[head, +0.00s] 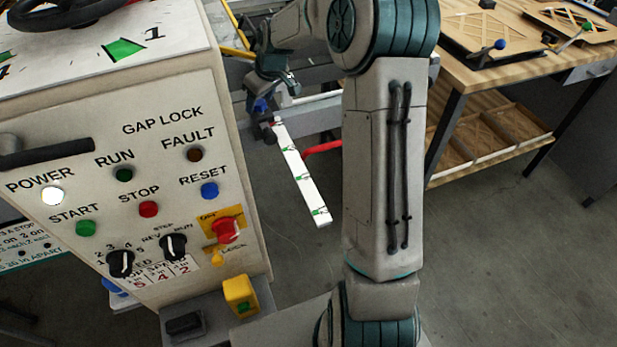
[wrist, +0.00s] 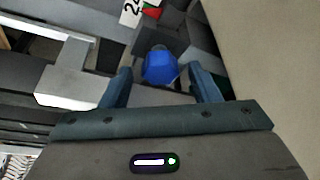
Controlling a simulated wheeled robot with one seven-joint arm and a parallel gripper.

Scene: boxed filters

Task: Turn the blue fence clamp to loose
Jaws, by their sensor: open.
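The blue fence clamp shows as a blue faceted knob (wrist: 160,67) in the upper middle of the wrist view. My gripper (wrist: 160,74) is open, with one finger on each side of the knob. I cannot tell whether either finger touches it. In the head view my gripper (head: 264,88) is beyond the control cabinet, and a small blue part (head: 260,105) shows just below it. Most of the clamp is hidden there. A white label (wrist: 131,12) with black digits and red and green marks lies just beyond the knob in the wrist view.
The control cabinet (head: 120,105) with buttons and switches stands close on the left. A white strip (head: 302,178) with green marks and a red bar (head: 322,147) lie near my gripper. A wooden workbench (head: 490,75) stands at the right. Open floor (head: 520,250) lies before it.

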